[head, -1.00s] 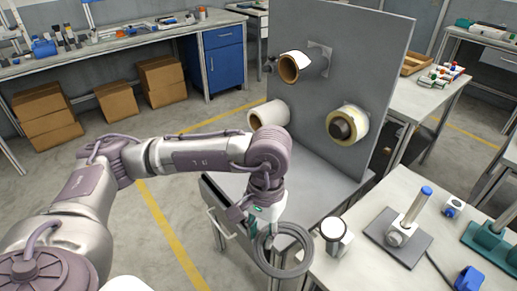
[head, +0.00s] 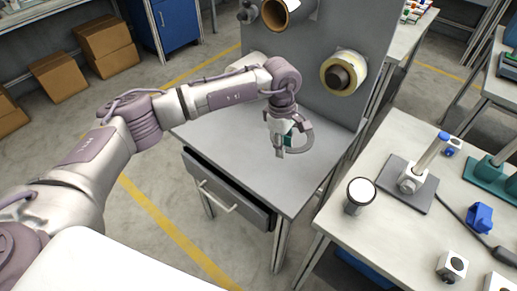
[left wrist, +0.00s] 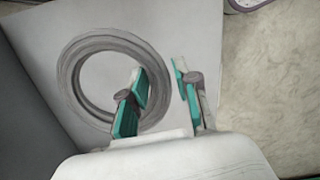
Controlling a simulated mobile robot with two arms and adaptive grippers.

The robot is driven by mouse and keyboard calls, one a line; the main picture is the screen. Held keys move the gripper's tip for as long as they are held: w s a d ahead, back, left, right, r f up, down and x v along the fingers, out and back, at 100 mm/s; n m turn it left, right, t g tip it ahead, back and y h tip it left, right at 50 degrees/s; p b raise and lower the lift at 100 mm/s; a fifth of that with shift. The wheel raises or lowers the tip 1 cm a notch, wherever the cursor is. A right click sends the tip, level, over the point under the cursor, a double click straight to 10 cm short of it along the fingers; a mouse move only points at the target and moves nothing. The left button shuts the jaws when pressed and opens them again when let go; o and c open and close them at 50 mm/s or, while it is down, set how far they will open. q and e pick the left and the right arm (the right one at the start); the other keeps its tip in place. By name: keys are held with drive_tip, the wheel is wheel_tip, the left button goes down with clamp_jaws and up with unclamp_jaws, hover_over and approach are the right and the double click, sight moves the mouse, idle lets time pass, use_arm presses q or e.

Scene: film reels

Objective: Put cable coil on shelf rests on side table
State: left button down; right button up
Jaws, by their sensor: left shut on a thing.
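The cable coil is a grey ring (head: 305,134). It hangs in my left gripper (head: 285,149) over the top of the grey table with the upright panel (head: 240,140). In the left wrist view the coil (left wrist: 72,82) shows almost whole, with part of its right side behind a green-padded finger. My left gripper (left wrist: 162,90) is shut on the coil's rim. I cannot tell whether the coil touches the tabletop. My right gripper is not in view.
Rolls, one yellowish (head: 328,76), sit on the grey panel (head: 375,40) behind the coil. A drawer (head: 226,190) stands partly open in front. The white table (head: 400,250) at right carries a white-topped cylinder (head: 360,194) and a rod stand (head: 405,185). The grey tabletop's front is clear.

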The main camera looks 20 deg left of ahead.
use_arm(q)
drive_tip(key=p, duration=0.2)
hover_over(255, 170)
drive_tip(key=f, duration=0.4)
drive_tip(key=shift+d, duration=0.25)
drive_tip(key=shift+a+f, duration=0.4)
drive_tip(key=shift+a, duration=0.05)
wheel_tip(255, 170, down, 4)
drive_tip(key=shift+r+p, duration=0.1)
drive_tip(key=shift+p, duration=0.2)
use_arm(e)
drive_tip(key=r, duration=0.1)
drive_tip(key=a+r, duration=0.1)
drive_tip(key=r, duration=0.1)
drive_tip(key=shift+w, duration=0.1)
use_arm(q)
drive_tip(key=shift+f, duration=0.25)
drive_tip(key=c, duration=0.8)
unclamp_jaws()
drive_tip(key=shift+c, duration=0.2)
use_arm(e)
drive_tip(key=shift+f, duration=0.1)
use_arm(q)
drive_tip(key=shift+r, duration=0.1)
